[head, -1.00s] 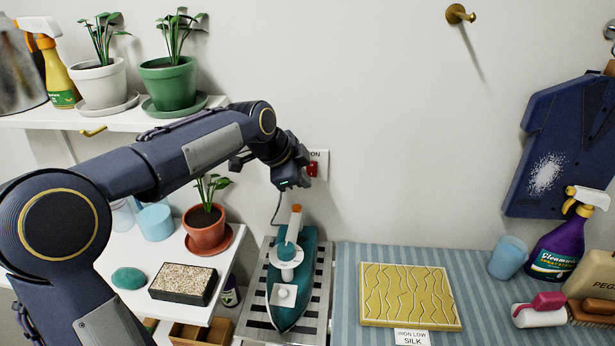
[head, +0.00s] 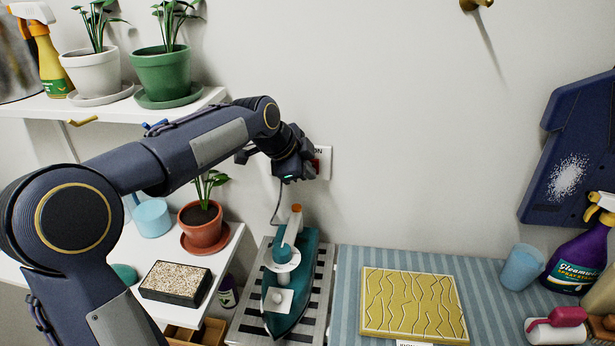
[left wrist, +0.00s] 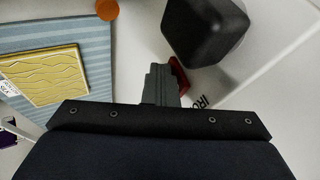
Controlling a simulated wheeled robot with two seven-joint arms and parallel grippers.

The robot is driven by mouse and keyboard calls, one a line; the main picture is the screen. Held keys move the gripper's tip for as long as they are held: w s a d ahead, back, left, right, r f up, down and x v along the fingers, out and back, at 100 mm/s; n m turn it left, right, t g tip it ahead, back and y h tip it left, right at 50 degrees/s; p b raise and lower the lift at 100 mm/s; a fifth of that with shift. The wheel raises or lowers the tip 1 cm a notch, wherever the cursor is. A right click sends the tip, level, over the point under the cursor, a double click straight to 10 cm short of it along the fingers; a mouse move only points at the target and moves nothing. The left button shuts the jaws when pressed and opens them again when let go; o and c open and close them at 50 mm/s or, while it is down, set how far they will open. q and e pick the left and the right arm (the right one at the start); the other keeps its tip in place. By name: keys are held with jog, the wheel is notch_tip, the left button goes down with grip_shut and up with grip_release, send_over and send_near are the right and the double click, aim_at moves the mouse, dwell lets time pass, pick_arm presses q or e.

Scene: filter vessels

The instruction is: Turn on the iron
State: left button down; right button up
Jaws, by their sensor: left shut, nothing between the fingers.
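The teal iron (head: 289,296) stands on a slatted metal rest (head: 247,322) below the wall switch. The wall switch plate (head: 325,160) has a red rocker, now mostly hidden behind my left gripper in the head view. My left gripper (head: 292,172) is shut and empty, right in front of the plate. In the left wrist view its closed fingers (left wrist: 160,85) are beside the red rocker (left wrist: 180,75), with a black plug block (left wrist: 205,30) close by and lettering on the plate. I cannot tell whether the fingertips touch the rocker. My right gripper is not in view.
A striped ironing mat (head: 347,290) with a yellow cloth (head: 412,303) lies right of the iron. A potted plant in a terracotta pot (head: 202,226) and a black-sided tray (head: 176,283) stand left. A purple spray bottle (head: 575,258) stands at the right.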

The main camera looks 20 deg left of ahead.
pick_arm(q)
jog(key=shift+r, duration=0.1)
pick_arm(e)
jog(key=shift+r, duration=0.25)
pick_arm(q)
jog(key=shift+r+p, duration=0.7)
jog(key=shift+r, duration=0.15)
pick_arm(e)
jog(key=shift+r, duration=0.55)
